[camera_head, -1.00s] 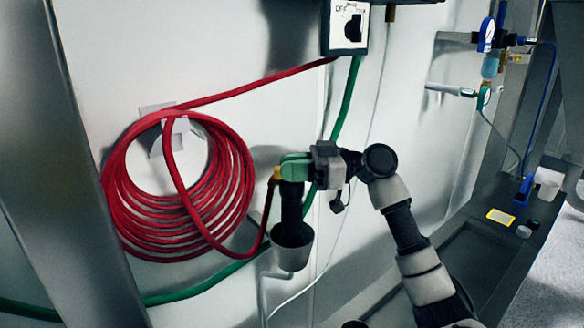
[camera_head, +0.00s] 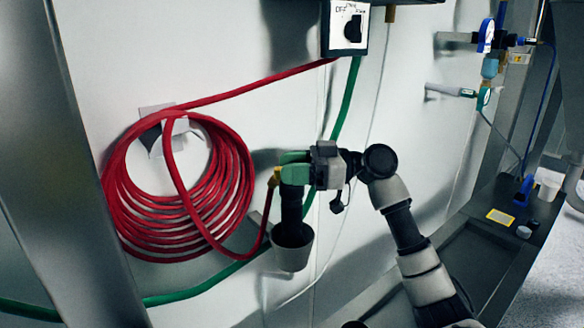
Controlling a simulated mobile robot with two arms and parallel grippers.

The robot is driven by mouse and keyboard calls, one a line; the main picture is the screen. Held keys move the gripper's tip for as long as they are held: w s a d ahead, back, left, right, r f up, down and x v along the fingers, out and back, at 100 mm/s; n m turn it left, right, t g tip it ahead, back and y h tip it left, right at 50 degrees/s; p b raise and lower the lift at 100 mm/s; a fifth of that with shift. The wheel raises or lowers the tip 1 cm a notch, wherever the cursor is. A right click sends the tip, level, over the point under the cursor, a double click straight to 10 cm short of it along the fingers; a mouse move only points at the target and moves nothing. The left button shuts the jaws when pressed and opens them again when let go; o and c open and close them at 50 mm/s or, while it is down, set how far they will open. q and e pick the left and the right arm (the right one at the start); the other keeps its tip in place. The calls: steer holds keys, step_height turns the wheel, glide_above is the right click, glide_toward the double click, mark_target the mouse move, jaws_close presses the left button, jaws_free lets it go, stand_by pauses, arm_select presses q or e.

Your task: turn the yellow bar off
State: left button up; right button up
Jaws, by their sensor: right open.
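A small yellow piece (camera_head: 273,179) shows at the end of the red hose (camera_head: 235,165), at the left side of a green part (camera_head: 294,172). It is small, and its exact shape and setting are hard to tell. My left gripper is not in view.
A switch box (camera_head: 346,28) with a black knob is on the wall above. A green hose (camera_head: 345,105) runs down behind my arm. A blue gauge (camera_head: 486,36) and piping are at the upper right. A dark bench (camera_head: 480,255) holds small items at the right.

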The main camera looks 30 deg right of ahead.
steer(key=b+v, duration=0.3)
steer(key=v, duration=0.7)
steer(key=shift+s+d, duration=0.2)
steer(key=shift+d, duration=0.15)
steer(key=shift+o, duration=0.4)
